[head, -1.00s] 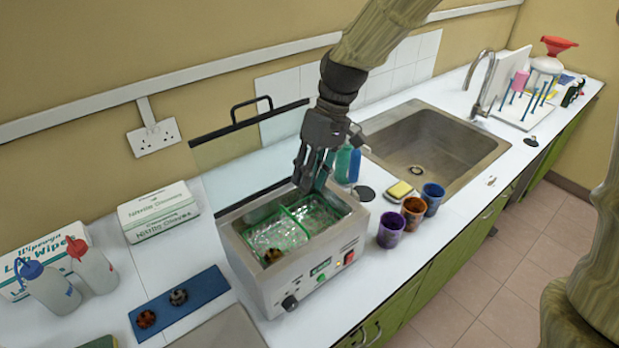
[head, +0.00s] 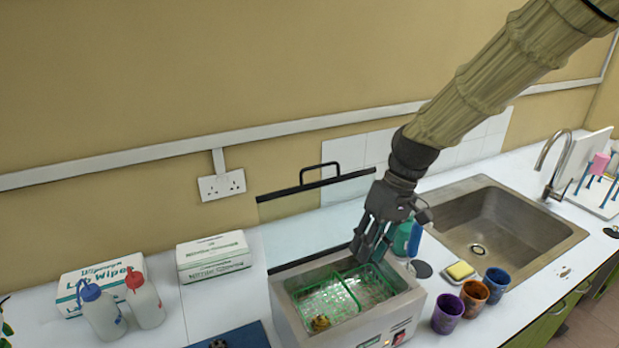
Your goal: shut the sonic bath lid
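The sonic bath (head: 411,305) is a steel box on the counter, low in the head view. Its lid (head: 300,238) stands open at the back, a clear panel with a dark top edge and a black handle (head: 320,172). A green-edged wire basket (head: 338,299) and a small brown-gold part (head: 320,323) are inside the bath. My gripper (head: 367,252) points down over the bath's back right rim, to the right of the lid and below its handle. Its fingers look apart with nothing between them. It hides part of the rim and the lid's right side.
A green bottle (head: 401,238) stands close behind my gripper. Purple (head: 447,314), orange (head: 473,298) and blue (head: 496,285) cups and a yellow sponge (head: 460,270) stand to the right, before the sink (head: 500,235). Boxes (head: 213,258) and wash bottles (head: 103,312) stand to the left.

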